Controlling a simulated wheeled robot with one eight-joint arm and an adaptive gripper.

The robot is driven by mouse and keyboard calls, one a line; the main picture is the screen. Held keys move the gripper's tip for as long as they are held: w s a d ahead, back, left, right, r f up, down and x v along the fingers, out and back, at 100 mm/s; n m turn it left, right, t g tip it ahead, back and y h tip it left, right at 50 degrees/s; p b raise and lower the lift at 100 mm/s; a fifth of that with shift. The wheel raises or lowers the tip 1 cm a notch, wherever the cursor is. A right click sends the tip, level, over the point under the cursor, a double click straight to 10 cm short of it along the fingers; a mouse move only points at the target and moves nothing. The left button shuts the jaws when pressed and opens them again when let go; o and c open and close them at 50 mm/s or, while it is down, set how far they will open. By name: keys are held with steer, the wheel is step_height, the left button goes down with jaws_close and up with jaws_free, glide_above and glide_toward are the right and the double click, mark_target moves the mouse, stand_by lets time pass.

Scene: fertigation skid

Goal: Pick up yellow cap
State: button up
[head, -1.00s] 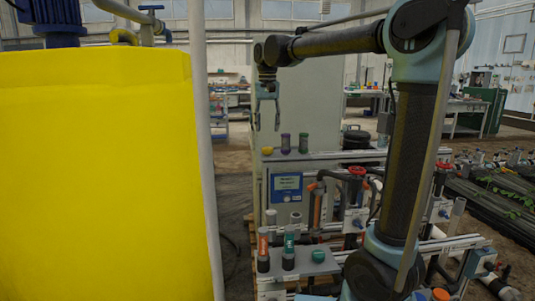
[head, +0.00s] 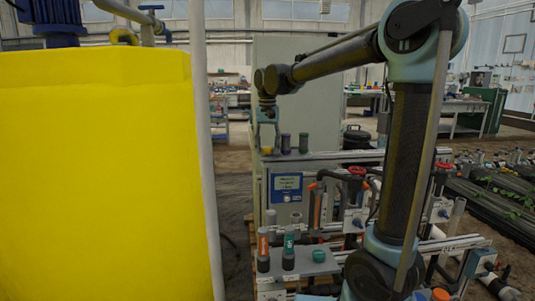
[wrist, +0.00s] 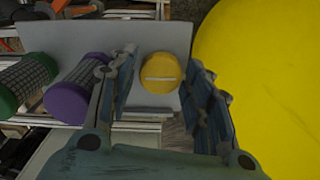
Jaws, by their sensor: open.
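The yellow cap (head: 267,151) sits at the left end of a grey shelf on top of the skid. In the wrist view the yellow cap (wrist: 161,74) is round, with a pale bar across its top, on a light grey plate. My gripper (head: 267,146) is open and points down over the cap. In the wrist view the fingers of my gripper (wrist: 162,62) stand on both sides of the cap, with gaps visible. I cannot tell the exact height of the fingertips against it.
A purple-capped cylinder (wrist: 68,102) stands close beside the left finger, with a green-capped cylinder (wrist: 25,82) beyond it. A large yellow tank (head: 100,180) fills the left. Pipes with a red valve wheel (head: 357,170) lie to the right. A lower shelf carries orange-banded (head: 263,248) and green-banded (head: 289,248) cylinders.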

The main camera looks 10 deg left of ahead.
steer(key=c, duration=0.5)
